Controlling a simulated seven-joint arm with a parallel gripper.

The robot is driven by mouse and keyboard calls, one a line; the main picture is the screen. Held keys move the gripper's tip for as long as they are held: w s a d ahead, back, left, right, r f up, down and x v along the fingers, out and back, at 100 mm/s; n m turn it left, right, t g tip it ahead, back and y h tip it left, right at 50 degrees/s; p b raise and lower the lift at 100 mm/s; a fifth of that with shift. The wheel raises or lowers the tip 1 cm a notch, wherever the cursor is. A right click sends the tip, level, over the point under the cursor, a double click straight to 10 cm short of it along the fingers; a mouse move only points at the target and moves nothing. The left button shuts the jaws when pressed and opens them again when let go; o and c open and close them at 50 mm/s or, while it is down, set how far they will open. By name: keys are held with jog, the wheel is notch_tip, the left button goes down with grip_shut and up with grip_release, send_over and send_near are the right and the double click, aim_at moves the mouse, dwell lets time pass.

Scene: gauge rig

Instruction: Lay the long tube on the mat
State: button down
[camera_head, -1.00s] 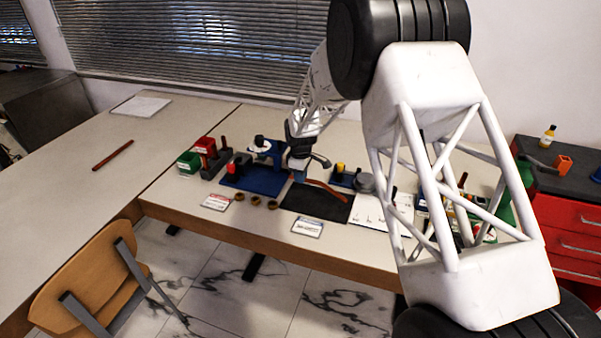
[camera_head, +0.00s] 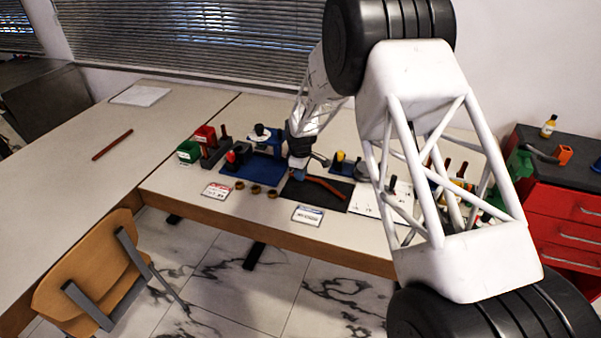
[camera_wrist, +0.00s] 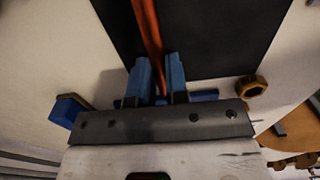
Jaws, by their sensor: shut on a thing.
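The long tube (camera_head: 327,186) is orange-brown and thin. My gripper (camera_head: 298,175) is shut on it near one end, and the rest of the tube reaches out to the right over the dark mat (camera_head: 310,197). In the wrist view the blue fingers (camera_wrist: 160,80) close on both sides of the tube (camera_wrist: 148,30), which runs up and away over the mat (camera_wrist: 220,40). I cannot tell whether the tube touches the mat. The gripped end is partly hidden by the fingers.
A blue fixture (camera_head: 252,167) stands left of the mat, with several brass rings (camera_head: 255,189) in front. A labelled card (camera_head: 308,215) lies at the mat's front edge. A white sheet (camera_head: 370,199) lies to the right. A dark red rod (camera_head: 119,145) lies far left.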

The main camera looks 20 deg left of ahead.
jog(key=c, duration=1.1)
grip_release()
jog(key=shift+o, duration=0.2)
jog(key=shift+r, duration=0.1)
jog(key=shift+r, duration=3.8)
